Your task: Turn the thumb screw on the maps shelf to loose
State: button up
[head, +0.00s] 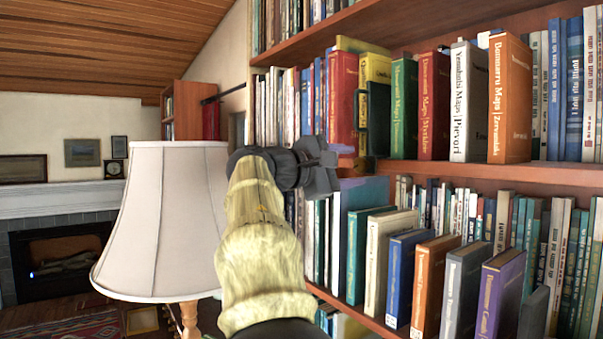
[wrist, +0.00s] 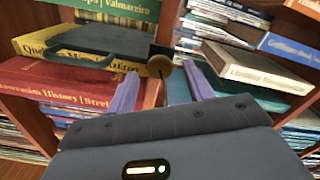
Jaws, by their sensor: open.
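The thumb screw shows in the wrist view as a small brass round knob (wrist: 159,66) at the shelf's front edge. It appears between my two fingertips, with space on both sides; whether it lies ahead of them or within them I cannot tell. My gripper (wrist: 161,76) is open and empty. In the head view my gripper (head: 335,157) is at the front edge of the maps shelf (head: 480,173), and it hides the screw there. A dark green bookend (wrist: 100,39) stands beside the knob, against the books; the head view shows it too (head: 377,120).
Books titled Maps, among them an orange one (head: 509,100) and a white one (head: 468,102), stand right of the bookend. More books, including a purple one (head: 497,296), fill the shelf below. A lamp (head: 165,220) stands close left of my arm.

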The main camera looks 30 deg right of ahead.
jog(key=s+a+b, duration=0.1)
jog(key=a+b, duration=0.2)
jog(key=a, duration=1.2)
jog(key=shift+s+a+b, duration=0.15)
jog(key=shift+a+b, duration=0.05)
jog(key=shift+b, duration=0.15)
jog(key=shift+d+f, duration=0.1)
jog(key=w+d+f+n+t+y, duration=0.2)
jog(key=w+f, duration=0.2)
jog(key=f, duration=0.3)
jog(key=w+d+f+n+t+y, duration=0.15)
jog(key=w+f, duration=0.25)
jog(key=f, duration=0.4)
notch_tip(320, 180, down, 18)
jog(key=a+y, duration=0.2)
jog(key=y, duration=0.4)
jog(key=s+a+f+m+g+y, duration=0.1)
jog(key=s+a+f+m+y, duration=0.3)
jog(key=s+f, duration=0.5)
jog(key=s+a+f+m+g+y, duration=0.1)
jog(key=s+a+f+m+y, duration=0.3)
jog(key=f, duration=1.3)
jog(key=s+a+m, duration=0.1)
jog(key=s+a, duration=0.3)
jog(key=s, duration=0.2)
jog(key=shift+s+a+f, duration=0.15)
jog(key=shift+a, duration=0.2)
